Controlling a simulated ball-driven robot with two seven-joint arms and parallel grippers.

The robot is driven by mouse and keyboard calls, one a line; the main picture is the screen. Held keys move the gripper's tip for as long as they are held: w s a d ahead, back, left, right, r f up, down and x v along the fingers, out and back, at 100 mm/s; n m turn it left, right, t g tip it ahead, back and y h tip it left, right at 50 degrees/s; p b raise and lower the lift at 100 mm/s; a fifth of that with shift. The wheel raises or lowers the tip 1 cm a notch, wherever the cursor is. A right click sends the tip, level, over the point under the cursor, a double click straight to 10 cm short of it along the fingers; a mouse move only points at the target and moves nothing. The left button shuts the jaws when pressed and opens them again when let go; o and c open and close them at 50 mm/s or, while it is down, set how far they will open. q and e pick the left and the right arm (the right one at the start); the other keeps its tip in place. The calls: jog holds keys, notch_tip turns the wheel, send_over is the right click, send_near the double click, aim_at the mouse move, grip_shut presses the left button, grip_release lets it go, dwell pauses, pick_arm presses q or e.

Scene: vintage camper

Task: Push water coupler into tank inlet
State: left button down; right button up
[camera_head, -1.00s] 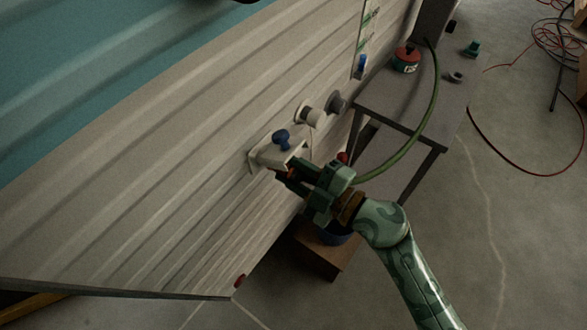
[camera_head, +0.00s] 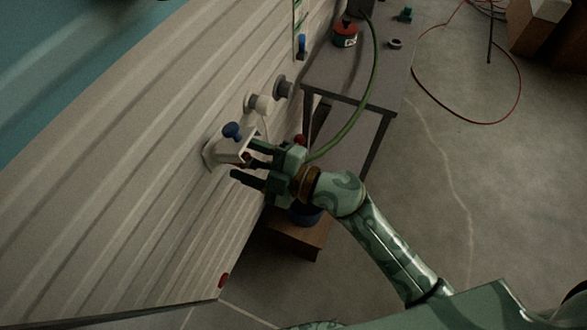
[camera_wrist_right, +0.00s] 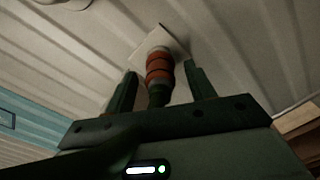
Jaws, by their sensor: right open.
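The water coupler (camera_wrist_right: 159,68) shows in the right wrist view as a piece with orange-red bands and a dark green hose end. Its far end meets the pale square plate of the tank inlet (camera_wrist_right: 178,45); how deep it sits I cannot tell. In the head view the inlet is a white housing (camera_head: 217,150) on the camper's ribbed wall, with a blue knob (camera_head: 232,131) on top. My right gripper (camera_head: 247,161) is open in front of it. In the wrist view its fingers (camera_wrist_right: 159,88) stand either side of the coupler, with gaps. My left gripper is not in view.
A green hose (camera_head: 352,120) runs from the grey table (camera_head: 335,85) down behind my right gripper. A red can (camera_head: 345,35) stands on that table. Round fittings (camera_head: 257,103) stick out of the wall beside the inlet. A brown box (camera_head: 295,238) stands below.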

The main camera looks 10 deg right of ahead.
pick_arm(q)
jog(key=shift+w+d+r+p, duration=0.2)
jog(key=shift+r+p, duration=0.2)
jog(key=shift+p, duration=0.2)
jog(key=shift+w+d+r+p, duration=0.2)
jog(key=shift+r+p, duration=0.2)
jog(key=shift+p, duration=0.15)
pick_arm(e)
jog(key=v, duration=1.6)
jog(key=shift+d, duration=0.2)
